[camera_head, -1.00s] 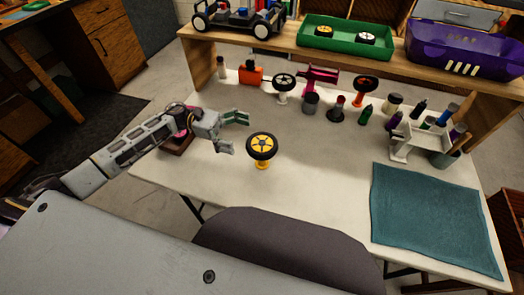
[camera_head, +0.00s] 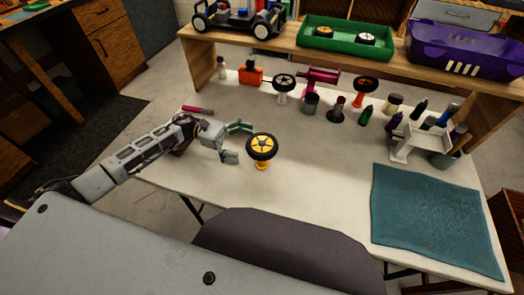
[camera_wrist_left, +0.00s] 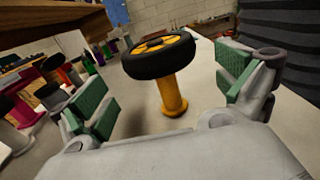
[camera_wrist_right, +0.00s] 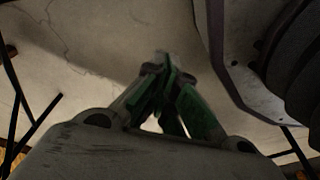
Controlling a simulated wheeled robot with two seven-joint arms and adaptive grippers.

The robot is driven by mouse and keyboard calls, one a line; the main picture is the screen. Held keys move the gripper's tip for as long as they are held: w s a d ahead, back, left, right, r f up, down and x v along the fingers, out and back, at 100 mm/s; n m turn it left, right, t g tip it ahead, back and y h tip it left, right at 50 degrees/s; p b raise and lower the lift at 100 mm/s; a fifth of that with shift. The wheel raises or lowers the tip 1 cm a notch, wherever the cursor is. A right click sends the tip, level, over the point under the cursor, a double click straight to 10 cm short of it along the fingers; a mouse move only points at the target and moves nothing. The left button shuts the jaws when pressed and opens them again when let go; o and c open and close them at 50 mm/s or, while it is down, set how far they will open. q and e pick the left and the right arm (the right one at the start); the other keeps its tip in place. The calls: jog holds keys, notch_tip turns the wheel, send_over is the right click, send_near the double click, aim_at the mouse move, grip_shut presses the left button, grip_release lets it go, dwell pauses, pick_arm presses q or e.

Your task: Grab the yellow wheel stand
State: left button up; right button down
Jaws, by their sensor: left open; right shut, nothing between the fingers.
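The yellow wheel stand (camera_head: 262,165) stands upright on the table and carries a black wheel (camera_head: 262,146) with a yellow hub. My left gripper (camera_head: 238,142) is open just left of it in the head view. In the left wrist view the yellow wheel stand (camera_wrist_left: 172,95) is ahead, between the open fingers (camera_wrist_left: 165,92) in the picture, with a gap on both sides. The wheel (camera_wrist_left: 158,54) sits above finger height there. My right gripper (camera_wrist_right: 165,85) is shut and empty over the floor; it is not in the head view.
A white wheel stand (camera_head: 282,97) and an orange-red one (camera_head: 359,99) stand farther back among bottles and tools. A teal mat (camera_head: 430,215) lies at the right. A wooden shelf (camera_head: 395,60) spans the back. The table around the yellow stand is clear.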

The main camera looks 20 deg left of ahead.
aim_at(262, 148)
pick_arm(q)
jog(key=d, duration=0.5)
jog(key=shift+s+d+r, duration=0.1)
jog(key=shift+s+d, duration=0.05)
jog(key=shift+d+p, duration=0.3)
jog(key=shift+d, duration=0.25)
pick_arm(e)
jog(key=shift+s+d+f, duration=0.4)
jog(key=shift+d+f, duration=0.35)
jog(key=shift+d, duration=0.1)
jog(key=shift+a, duration=0.1)
pick_arm(q)
jog(key=shift+c, duration=4.1)
pick_arm(e)
jog(key=shift+w+a+r, duration=0.15)
jog(key=shift+w+a, duration=0.05)
jog(key=shift+a, duration=0.3)
